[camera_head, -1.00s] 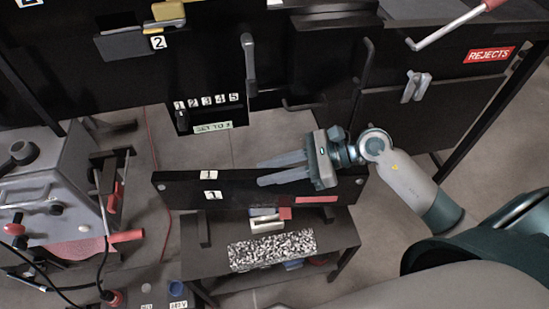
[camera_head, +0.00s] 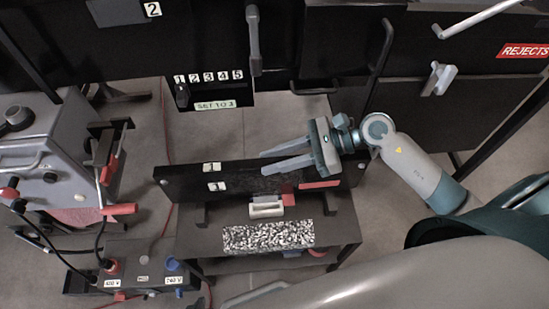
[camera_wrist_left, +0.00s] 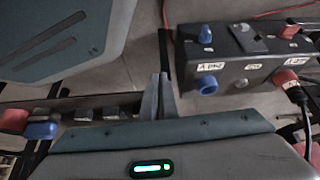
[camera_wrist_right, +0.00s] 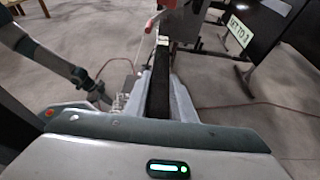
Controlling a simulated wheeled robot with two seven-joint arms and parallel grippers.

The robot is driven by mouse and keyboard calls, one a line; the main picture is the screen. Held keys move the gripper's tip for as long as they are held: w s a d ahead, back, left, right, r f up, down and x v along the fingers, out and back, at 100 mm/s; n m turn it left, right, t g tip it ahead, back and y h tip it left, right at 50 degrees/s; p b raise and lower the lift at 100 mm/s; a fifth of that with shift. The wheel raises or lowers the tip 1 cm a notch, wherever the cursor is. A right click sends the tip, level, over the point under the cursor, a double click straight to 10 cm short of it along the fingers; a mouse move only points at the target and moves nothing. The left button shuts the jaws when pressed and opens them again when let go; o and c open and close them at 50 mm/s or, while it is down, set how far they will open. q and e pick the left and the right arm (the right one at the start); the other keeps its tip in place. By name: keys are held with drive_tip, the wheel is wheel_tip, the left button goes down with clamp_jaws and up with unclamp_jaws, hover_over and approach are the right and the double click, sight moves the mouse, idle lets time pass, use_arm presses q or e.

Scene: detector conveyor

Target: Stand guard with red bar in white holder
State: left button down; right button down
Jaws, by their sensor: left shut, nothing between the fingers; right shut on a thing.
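A long black guard panel (camera_head: 240,183) with white "1" labels and a red bar (camera_head: 320,184) at its right end is above the bench. My right gripper (camera_head: 264,166) is shut on its upper edge; the panel (camera_wrist_right: 160,85) also shows between the fingers in the right wrist view. A small white holder (camera_head: 265,210) is on the bench, just below the panel's lower edge, with a red block (camera_head: 288,198) behind it. I cannot tell whether the panel touches the holder. My left gripper (camera_wrist_left: 157,85) is shut and empty, and outside the head view.
The black bench (camera_head: 340,228) carries a speckled pad (camera_head: 268,237). A supply box (camera_head: 140,257) with red and blue plugs stands left of it, near a grey machine (camera_head: 50,150). Behind are a black cabinet with levers and a "SET TO 3" label (camera_head: 214,105).

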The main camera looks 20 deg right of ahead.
sight(275, 177)
use_arm(q)
drive_tip(key=shift+a+f, duration=0.1)
use_arm(e)
drive_tip(key=shift+r, duration=0.1)
